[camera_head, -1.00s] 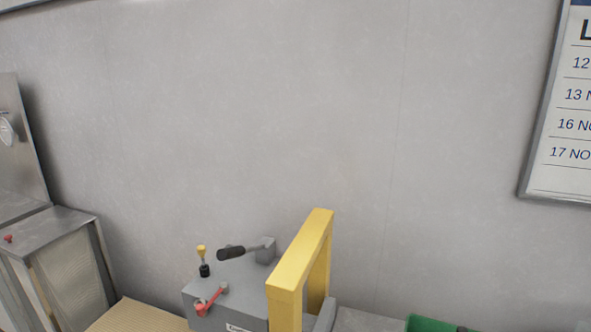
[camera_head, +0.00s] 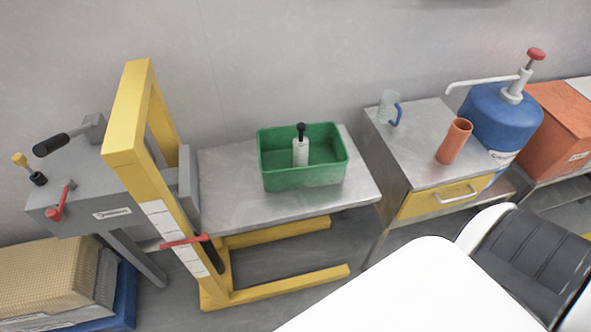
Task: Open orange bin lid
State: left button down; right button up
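An orange bin (camera_head: 563,128) stands at the far right, behind and right of the blue pump container. Its top looks closed, with a flat orange surface (camera_head: 572,98) and a small pale label on its front. The blue container hides part of its left side. Neither of my grippers shows in the head view.
A blue container with a white pump (camera_head: 499,118) stands beside the bin. A metal table (camera_head: 412,150) holds an orange cup (camera_head: 454,141) and a clear jug (camera_head: 388,108). A green tray (camera_head: 303,178) sits on another table. A yellow frame (camera_head: 128,140) and grey machine stand left.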

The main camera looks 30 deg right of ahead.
aim_at(564, 105)
jog(key=z, duration=2.75)
jog(key=i+l, duration=0.1)
jog(key=i, duration=0.15)
